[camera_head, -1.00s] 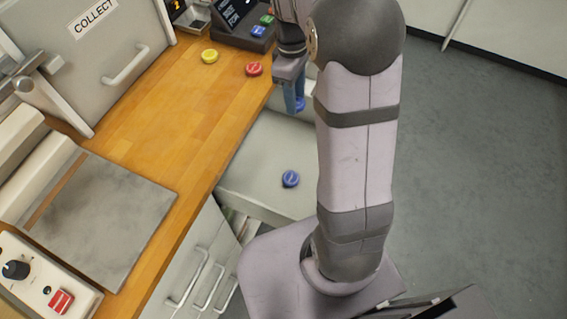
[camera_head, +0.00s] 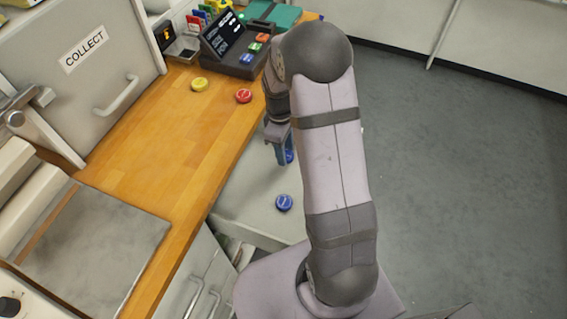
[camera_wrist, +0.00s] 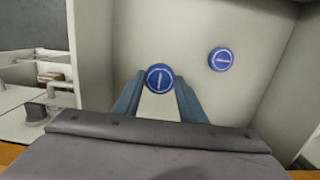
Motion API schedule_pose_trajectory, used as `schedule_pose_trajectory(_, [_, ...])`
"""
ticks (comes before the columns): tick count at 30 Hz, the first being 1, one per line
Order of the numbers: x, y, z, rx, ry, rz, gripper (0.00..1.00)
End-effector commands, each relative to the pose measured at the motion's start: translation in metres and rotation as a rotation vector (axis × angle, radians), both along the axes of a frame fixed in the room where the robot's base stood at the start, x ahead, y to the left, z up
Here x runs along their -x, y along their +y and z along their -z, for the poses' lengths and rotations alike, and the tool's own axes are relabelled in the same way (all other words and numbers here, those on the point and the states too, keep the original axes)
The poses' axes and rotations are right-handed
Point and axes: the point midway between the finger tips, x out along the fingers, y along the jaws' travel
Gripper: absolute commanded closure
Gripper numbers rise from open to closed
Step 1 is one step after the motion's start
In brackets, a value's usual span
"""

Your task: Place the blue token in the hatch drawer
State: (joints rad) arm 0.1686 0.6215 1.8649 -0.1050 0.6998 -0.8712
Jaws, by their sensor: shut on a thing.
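My gripper (camera_head: 284,156) points down over a pale grey open drawer (camera_head: 248,205) beside the wooden counter. Its blue fingers are shut on a round blue token (camera_head: 290,157). In the wrist view the held token (camera_wrist: 160,77) shows its face with a white bar, between the fingertips. A second blue token (camera_head: 283,202) lies loose on the drawer floor, nearer the front in the head view. It also shows right of the gripper in the wrist view (camera_wrist: 220,59). How far the held token is above the floor is hard to tell.
A yellow token (camera_head: 199,84) and a red token (camera_head: 243,96) lie on the counter (camera_head: 165,140). The shut COLLECT hatch (camera_head: 75,75) is at left. Pale drawer walls (camera_wrist: 288,80) stand close around the gripper.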

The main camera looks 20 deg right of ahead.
Motion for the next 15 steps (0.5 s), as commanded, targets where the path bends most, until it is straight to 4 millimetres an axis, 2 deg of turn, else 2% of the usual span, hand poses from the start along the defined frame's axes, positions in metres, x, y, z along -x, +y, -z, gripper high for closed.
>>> schedule_pose_trajectory(3, [0.0, 0.0, 0.011, 0.0, 0.001, 0.0, 0.88])
schedule_pose_trajectory(11, [0.0, 0.0, 0.018, 0.0, 0.0, -0.001, 0.88])
schedule_pose_trajectory(15, [0.001, 0.0, 0.035, 0.0, 0.003, -0.002, 0.88])
